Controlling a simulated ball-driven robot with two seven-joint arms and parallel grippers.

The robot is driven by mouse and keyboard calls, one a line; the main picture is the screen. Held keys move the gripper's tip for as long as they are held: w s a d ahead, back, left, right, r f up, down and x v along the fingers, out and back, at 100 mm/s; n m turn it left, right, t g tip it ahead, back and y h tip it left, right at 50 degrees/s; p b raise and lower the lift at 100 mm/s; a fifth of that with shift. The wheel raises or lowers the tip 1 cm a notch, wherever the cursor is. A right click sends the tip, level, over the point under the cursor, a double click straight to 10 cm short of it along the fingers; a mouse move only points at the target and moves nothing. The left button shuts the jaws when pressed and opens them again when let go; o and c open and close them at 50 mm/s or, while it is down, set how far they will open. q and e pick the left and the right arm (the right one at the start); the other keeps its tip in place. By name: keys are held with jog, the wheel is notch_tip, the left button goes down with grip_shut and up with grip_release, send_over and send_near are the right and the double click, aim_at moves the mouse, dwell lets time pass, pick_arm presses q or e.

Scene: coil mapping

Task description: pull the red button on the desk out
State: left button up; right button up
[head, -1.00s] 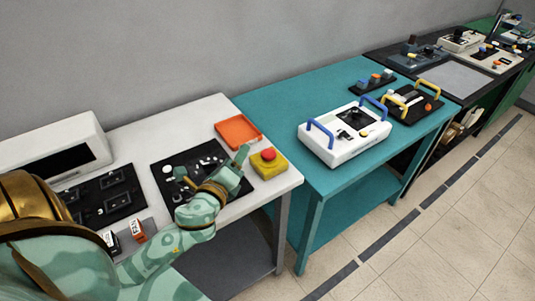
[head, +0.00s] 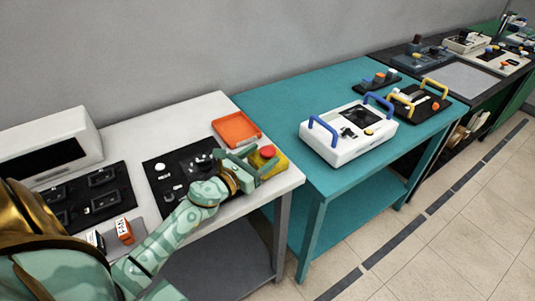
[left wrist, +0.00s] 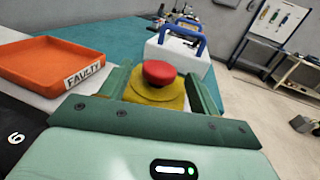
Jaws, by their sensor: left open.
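The red button (head: 268,151) is a mushroom cap on a yellow box (head: 278,166) near the right edge of the white desk (head: 218,102). My left gripper (head: 262,162) is open, with its fingers reaching toward the box. In the left wrist view the red button (left wrist: 159,73) stands upright between the two green fingers, with gaps on both sides. The yellow box (left wrist: 150,97) below it is partly hidden by the gripper's front bar. My right gripper is not in view.
An orange tray (head: 238,132) marked FAULTY in the left wrist view (left wrist: 52,68) lies close beside the gripper. A black panel (head: 165,175) is under my arm. A teal table (head: 300,95) with a white blue-handled box (head: 345,148) stands to the right.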

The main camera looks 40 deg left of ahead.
aim_at(266, 150)
pick_arm(q)
jog(key=shift+w, duration=0.85)
jog(key=shift+w+d, duration=0.2)
jog(key=shift+w, duration=0.35)
grip_shut()
notch_tip(266, 150, up, 2)
jog(key=shift+r+p, duration=0.2)
jog(key=shift+p, duration=0.65)
jog(key=shift+w+f, duration=0.1)
jog(key=shift+f, duration=0.05)
grip_release()
